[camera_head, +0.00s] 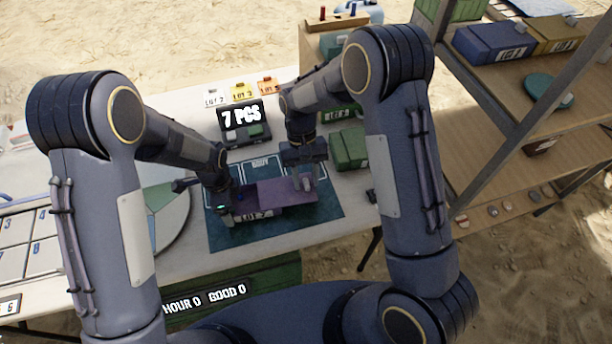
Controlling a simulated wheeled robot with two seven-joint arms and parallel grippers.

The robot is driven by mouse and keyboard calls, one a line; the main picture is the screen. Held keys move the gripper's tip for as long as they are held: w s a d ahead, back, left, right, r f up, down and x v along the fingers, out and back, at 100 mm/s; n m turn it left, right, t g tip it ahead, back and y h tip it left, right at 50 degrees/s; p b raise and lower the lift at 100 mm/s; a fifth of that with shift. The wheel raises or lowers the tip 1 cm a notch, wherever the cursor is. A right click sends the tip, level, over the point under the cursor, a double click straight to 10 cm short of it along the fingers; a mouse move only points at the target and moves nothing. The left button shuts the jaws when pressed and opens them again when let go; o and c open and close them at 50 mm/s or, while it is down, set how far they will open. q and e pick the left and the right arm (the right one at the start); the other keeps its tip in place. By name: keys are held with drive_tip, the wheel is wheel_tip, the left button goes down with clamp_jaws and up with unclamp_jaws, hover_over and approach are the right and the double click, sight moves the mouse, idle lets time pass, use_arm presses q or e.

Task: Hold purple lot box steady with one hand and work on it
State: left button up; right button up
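The purple lot box (285,192) lies on a dark teal mat (318,211) in the middle of the table. A white label reading LOT 7 (255,214) is on its near side. My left gripper (226,203) is at the box's left end, low over the mat. Its fingers are largely hidden, so I cannot tell whether it grips the box. My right gripper (307,176) points down at the box's far right part. Its fingertips are too small and dark to tell whether they are open or touch the box.
A black sign reading 7 PCS (240,115) stands behind the mat, near small lot cards (242,92). A green box (348,148) stands right of the mat. A shelf unit (500,120) with blue and yellow boxes is at the right. A round divided tray (168,215) lies left.

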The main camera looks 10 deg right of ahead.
drive_tip(key=shift+c, duration=0.2)
clamp_jaws()
drive_tip(key=shift+d, duration=0.5)
drive_tip(key=shift+o, duration=0.2)
unclamp_jaws()
drive_tip(key=shift+r, duration=0.1)
drive_tip(key=v, duration=1.2)
